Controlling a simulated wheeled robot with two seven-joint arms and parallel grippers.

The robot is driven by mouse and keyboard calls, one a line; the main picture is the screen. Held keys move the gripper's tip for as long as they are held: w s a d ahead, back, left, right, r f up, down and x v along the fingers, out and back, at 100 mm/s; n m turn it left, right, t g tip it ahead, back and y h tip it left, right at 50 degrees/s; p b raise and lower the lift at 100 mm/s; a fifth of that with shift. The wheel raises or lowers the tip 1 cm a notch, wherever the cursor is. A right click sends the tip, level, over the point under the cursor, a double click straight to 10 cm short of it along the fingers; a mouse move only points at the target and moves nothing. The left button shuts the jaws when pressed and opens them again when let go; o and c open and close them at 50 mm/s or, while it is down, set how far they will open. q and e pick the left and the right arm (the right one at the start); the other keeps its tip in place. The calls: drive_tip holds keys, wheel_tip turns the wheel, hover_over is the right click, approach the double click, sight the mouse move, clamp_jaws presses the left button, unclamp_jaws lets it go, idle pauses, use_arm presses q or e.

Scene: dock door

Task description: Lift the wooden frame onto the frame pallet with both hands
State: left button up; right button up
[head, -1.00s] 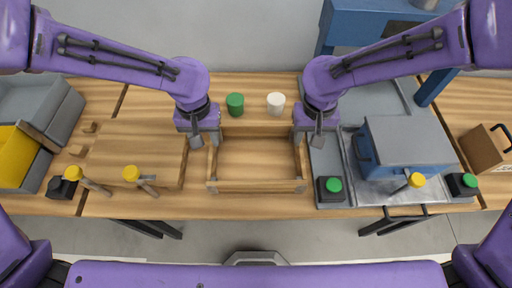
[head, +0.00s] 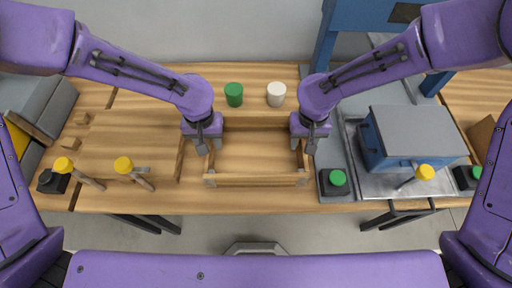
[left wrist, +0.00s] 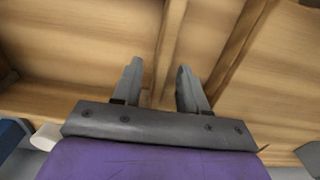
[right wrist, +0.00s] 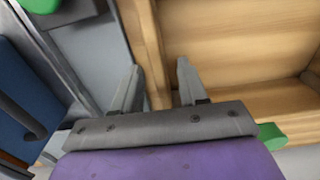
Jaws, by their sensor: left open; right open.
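The wooden frame (head: 256,180), an open rectangle with raised walls, lies on the table in the middle of the head view. My left gripper (head: 208,146) is open at its left wall. In the left wrist view its fingers (left wrist: 157,82) stand apart on either side of a wooden wall (left wrist: 171,45). My right gripper (head: 307,145) is open at the right wall. In the right wrist view its fingers (right wrist: 160,85) straddle that wall (right wrist: 150,45). Contact cannot be told. A flat wooden slab, apparently the frame pallet (head: 130,140), lies left of the frame.
A green cylinder (head: 234,94) and a white one (head: 276,94) stand behind the frame. A blue box with a grey lid (head: 415,135) stands on a metal tray at right. A black block with a green button (head: 336,182) is close to the frame's right. Yellow-knobbed levers (head: 125,165) stand at the slab's front.

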use_arm(q)
drive_tip(key=shift+f, duration=2.2)
use_arm(e)
drive_tip(key=shift+f, duration=2.2)
use_arm(q)
clamp_jaws()
use_arm(e)
clamp_jaws()
